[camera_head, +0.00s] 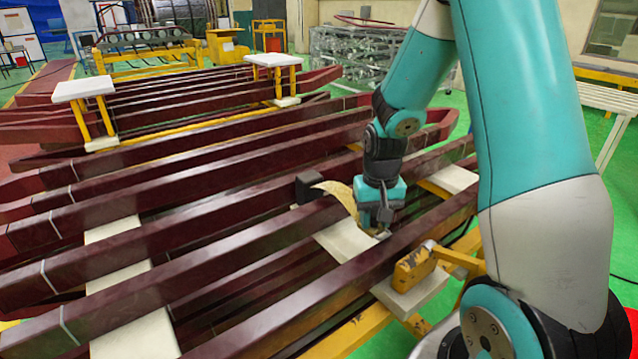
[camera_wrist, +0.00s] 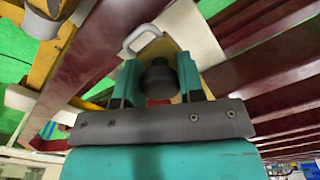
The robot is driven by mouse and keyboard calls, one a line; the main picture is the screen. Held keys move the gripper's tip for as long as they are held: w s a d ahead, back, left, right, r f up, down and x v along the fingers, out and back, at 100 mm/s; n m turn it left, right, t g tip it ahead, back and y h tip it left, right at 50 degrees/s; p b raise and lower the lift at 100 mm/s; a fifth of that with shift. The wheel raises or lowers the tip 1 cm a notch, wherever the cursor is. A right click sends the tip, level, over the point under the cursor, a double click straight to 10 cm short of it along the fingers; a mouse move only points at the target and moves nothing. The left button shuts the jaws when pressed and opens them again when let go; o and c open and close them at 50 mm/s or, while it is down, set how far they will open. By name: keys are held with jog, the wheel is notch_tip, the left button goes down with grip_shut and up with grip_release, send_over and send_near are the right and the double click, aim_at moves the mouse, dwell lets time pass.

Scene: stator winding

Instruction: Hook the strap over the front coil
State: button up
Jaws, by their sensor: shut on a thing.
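The front coil (camera_head: 330,296) is the long maroon bar nearest me, running diagonally across the head view. A tan strap (camera_head: 342,192) arches from a black block (camera_head: 308,188) on the bar behind it toward my gripper (camera_head: 376,218). My gripper points down beside the front coil, on its far side, and is shut. In the wrist view a dark round piece (camera_wrist: 158,78) sits between my gripper's teal fingers (camera_wrist: 158,88). A white loop-shaped hook (camera_wrist: 142,42) shows just beyond them, close to a maroon bar. The hold on the strap itself is partly hidden.
A yellow bracket (camera_head: 414,268) stands close to the front coil on the right. Pale support pads (camera_head: 118,243) lie between the parallel maroon bars. White-topped yellow stands (camera_head: 84,88) are farther back. Gaps between the bars are narrow.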

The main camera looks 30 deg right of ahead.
jog(key=shift+d+r, duration=0.1)
jog(key=shift+d, duration=0.05)
jog(key=shift+s+d, duration=0.1)
jog(key=shift+s, duration=3.25)
jog(key=o, duration=1.7)
jog(key=shift+c, duration=0.2)
notch_tip(320, 180, up, 7)
jog(key=p, duration=0.6)
jog(key=shift+a, duration=0.2)
